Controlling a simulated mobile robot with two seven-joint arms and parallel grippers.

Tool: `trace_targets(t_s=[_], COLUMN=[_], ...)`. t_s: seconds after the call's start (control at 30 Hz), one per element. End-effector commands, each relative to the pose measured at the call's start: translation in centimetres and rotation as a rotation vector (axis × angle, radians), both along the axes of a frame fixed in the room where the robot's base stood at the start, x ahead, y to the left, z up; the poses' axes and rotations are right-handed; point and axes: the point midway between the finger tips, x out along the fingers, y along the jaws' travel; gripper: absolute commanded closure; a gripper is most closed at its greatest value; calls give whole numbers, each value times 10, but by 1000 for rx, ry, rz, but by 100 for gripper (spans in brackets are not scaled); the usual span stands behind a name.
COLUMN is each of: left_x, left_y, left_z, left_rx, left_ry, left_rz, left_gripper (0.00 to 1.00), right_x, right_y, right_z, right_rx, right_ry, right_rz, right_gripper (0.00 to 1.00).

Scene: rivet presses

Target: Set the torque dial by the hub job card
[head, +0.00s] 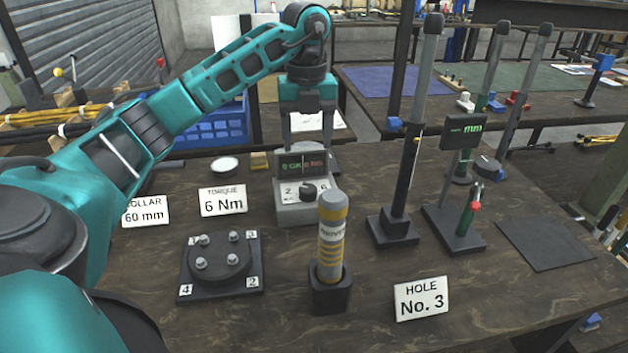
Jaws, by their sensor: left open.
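The torque dial (307,191) is a dark knob on the front of a grey box (296,213), with a "2" at its left and a "6" at its right. I cannot tell where its pointer stands. A small screen above it shows green and red text, too small to read surely. The torque job card (223,201) reads "6 Nm". The hub (218,259), a dark disc with several bolts on a numbered plate, sits in front of that card. My left gripper (307,150) points down, open, just above or behind the box's screen, apart from the knob. My right gripper is out of view.
A yellow-banded tool (333,235) stands upright in a black holder before the dial box. Cards read "COLLAR 60 mm" (146,212) and "HOLE No. 3" (421,299). Black posts (400,170) and a display stand (464,132) rise at right. A dark mat (545,245) lies bare.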

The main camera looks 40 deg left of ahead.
Motion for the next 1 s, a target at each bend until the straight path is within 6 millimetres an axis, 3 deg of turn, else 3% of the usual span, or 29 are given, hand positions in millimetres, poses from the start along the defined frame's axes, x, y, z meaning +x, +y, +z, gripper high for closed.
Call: trace_targets(t_s=[0.3, 0.5, 0.7, 1.0], left_x=[-1, 0, 0, 0], left_y=[0, -1, -1, -1], left_z=[-69, -99, -110, -111], left_rx=[0, -1, -1, -1], left_ry=[3, 1, -1, -1], left_rz=[-1, -1, -2, -2], left_gripper=[34, 34, 34, 37], right_x=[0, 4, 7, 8], right_y=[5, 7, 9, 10], right_z=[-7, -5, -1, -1], right_rx=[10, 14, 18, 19], right_ry=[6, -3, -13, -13], right_rz=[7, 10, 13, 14], right_gripper=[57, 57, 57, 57])
